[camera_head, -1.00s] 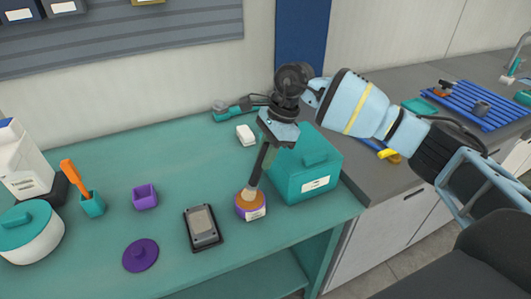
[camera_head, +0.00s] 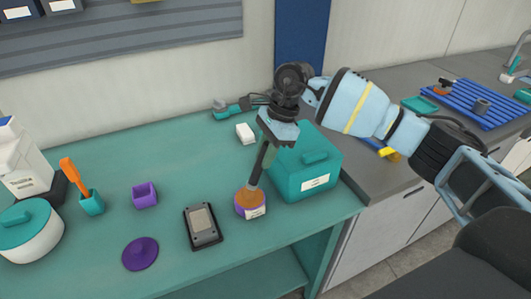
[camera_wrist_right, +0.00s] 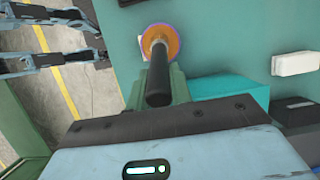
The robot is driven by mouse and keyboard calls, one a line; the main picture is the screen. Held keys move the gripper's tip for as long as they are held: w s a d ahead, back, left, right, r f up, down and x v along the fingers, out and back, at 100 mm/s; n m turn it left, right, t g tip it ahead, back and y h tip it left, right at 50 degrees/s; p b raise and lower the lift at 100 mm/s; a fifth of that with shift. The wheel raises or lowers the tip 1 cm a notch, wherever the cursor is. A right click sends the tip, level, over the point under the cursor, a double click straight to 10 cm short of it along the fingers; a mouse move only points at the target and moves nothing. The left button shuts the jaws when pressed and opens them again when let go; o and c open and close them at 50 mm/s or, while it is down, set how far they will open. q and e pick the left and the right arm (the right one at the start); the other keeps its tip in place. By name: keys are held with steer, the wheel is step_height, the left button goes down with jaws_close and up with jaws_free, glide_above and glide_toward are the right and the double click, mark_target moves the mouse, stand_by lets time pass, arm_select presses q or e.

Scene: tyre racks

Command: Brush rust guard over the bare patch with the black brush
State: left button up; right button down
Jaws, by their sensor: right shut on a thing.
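My right gripper (camera_head: 270,145) is shut on the black brush (camera_head: 259,162), which points down, slightly tilted. The brush's bristle end is in the purple pot (camera_head: 249,212), which has a white label and orange-brown contents. The pot also shows in the right wrist view (camera_wrist_right: 160,41), beyond the brush handle (camera_wrist_right: 159,80). A dark plate (camera_head: 203,241) with a grey-beige bare patch (camera_head: 202,220) lies flat on the bench, left of the pot. My left gripper is outside the head view. Pale-blue and black parts of mine show at the left of the right wrist view, their jaw state unclear.
A teal lidded box (camera_head: 304,175) stands close right of the pot. A purple lid (camera_head: 140,254), purple cup (camera_head: 144,195) and teal holder (camera_head: 91,204) with an orange-handled tool are left of the plate. A white block (camera_head: 245,134) lies behind. The bench middle is clear.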

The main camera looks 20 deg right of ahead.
stand_by(0.5)
